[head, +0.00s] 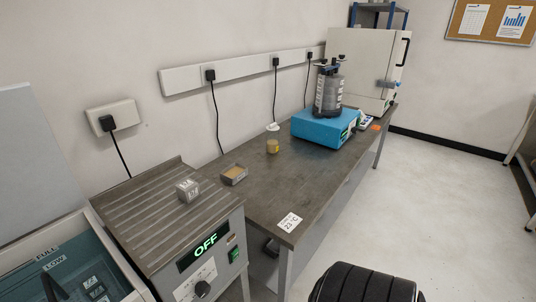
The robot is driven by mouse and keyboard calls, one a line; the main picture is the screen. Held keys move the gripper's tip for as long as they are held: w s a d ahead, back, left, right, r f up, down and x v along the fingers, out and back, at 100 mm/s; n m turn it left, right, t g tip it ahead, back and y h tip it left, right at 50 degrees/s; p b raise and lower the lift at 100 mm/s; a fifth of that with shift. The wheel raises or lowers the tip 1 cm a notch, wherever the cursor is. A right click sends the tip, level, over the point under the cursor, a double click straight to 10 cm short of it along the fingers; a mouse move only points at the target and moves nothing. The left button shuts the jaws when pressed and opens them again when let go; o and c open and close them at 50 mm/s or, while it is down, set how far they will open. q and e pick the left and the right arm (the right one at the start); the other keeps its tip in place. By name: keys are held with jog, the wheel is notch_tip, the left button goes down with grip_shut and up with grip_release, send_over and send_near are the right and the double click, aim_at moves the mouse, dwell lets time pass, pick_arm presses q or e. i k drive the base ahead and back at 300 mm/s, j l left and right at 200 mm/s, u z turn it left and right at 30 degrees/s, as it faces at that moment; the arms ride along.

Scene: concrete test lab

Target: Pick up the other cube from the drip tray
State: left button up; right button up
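A small grey cube (187,189) with dark printed marks sits on the ridged metal drip tray (135,215), near its right side. The drip tray forms the top of a grey unit with a lit green OFF display. Only one cube is clearly seen on it. Neither of my grippers shows in the head view, so what they hold is hidden.
An open blue-lined bath (75,270) is at lower left. The bench (255,195) holds a small open box (234,175), a yellow-labelled jar (272,141) and a blue device (325,128). A black ribbed object (365,284) is at bottom right. Floor at right is clear.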

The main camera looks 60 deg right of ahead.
aim_at(188, 190)
jog(key=z, duration=1.05)
